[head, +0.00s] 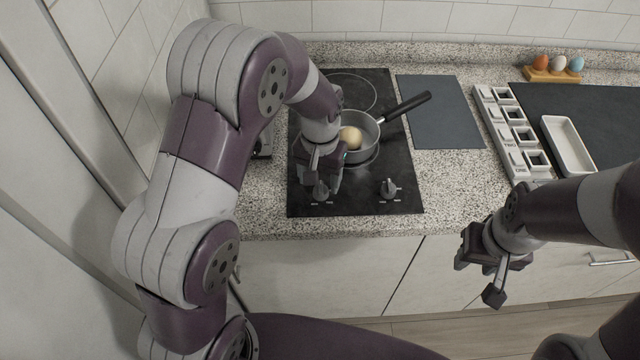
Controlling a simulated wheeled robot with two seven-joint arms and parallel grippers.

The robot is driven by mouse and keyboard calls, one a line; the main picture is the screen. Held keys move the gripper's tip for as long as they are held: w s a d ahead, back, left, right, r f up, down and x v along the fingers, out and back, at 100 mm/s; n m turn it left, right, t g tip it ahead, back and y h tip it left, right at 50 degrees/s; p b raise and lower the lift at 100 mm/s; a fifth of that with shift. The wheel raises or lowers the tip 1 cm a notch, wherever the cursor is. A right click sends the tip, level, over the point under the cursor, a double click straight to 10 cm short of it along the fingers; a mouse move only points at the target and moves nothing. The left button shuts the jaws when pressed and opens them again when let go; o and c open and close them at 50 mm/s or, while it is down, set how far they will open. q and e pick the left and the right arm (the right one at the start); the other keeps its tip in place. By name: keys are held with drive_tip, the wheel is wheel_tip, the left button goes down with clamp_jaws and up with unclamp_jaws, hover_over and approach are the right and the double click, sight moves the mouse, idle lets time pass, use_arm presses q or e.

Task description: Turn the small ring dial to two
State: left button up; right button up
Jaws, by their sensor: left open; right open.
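The black cooktop (405,200) has two knob dials along its front edge. The left dial (321,191) is partly hidden below my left gripper (322,176). The right dial (389,188) stands uncovered. I cannot tell which dial belongs to the small ring, and the marks beside them are too small to read. My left gripper is open, pointing down over the left dial; whether it touches the dial is unclear. My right gripper (484,277) is open and empty, in front of the counter, away from the cooktop.
A pan (366,152) with a round pale item (351,138) sits on the cooktop, close behind my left gripper, its handle (405,106) pointing back right. A ring outline (372,88) lies behind it. A dark mat (440,110), a labelled rack (515,133) and a white tray (568,145) are further right.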

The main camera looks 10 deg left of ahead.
sight(321, 187)
use_arm(q)
wheel_tip(321, 187, down, 3)
drive_tip(key=shift+w+d+f, duration=0.15)
drive_tip(key=shift+c, duration=0.3)
drive_tip(key=c, duration=1)
drive_tip(key=shift+o, duration=0.2)
